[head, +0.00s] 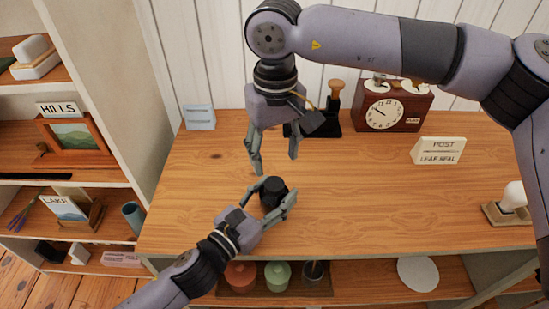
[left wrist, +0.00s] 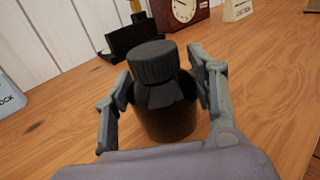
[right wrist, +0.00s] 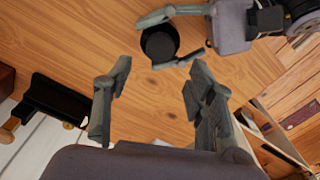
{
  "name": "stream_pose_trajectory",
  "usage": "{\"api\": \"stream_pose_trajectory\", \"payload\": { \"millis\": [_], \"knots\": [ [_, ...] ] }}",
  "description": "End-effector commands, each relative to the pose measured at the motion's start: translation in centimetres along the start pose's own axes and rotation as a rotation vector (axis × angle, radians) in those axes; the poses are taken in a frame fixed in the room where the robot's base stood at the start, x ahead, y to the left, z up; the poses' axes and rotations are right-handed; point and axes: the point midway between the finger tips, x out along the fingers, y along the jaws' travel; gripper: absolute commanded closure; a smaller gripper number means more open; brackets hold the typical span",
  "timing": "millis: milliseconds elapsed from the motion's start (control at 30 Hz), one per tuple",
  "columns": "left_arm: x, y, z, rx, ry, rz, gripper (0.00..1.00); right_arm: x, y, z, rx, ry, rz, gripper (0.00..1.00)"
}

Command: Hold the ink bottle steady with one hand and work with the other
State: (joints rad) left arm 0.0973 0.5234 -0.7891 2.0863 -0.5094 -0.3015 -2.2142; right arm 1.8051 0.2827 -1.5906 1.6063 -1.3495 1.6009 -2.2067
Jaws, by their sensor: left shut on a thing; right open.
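The ink bottle (head: 273,191) is dark with a black ribbed cap, and it stands upright on the wooden desk top. In the left wrist view the bottle (left wrist: 166,112) sits between the fingers with its cap (left wrist: 155,62) on. My left gripper (head: 272,196) is shut on the bottle's body from the front. My right gripper (head: 273,163) is open and empty, pointing down above and behind the bottle. In the right wrist view the bottle (right wrist: 160,43) shows beyond the open fingers of my right gripper (right wrist: 160,95), clear of them.
A black stand with a wooden knob (head: 330,118) and a brown clock (head: 393,110) stand at the desk's back. A blue card (head: 200,118) is at back left, a leaf seal sign (head: 438,151) at right. The desk (head: 350,205) is clear right of the bottle.

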Motion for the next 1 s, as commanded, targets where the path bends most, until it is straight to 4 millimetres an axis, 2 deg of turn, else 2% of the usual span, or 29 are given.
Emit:
{"api": "stream_pose_trajectory", "payload": {
  "millis": [367,467,800,1000],
  "knots": [
    [0.0,0.0,-0.2,0.000,0.003,0.001,1.00,0.4,0.0,0.0,-0.002,-0.002,-0.001,0.49],
    [0.0,0.0,-0.2,0.000,0.003,0.001,1.00,1.4,0.0,0.1,-0.002,-0.003,0.000,0.49],
    [0.0,0.0,-0.1,0.000,0.003,0.001,1.00,6.5,0.0,0.1,-0.001,-0.003,-0.001,0.49],
    [0.0,0.0,-0.1,0.000,0.003,0.001,1.00,7.9,0.0,0.1,-0.001,-0.002,-0.001,0.49]
  ]
}}
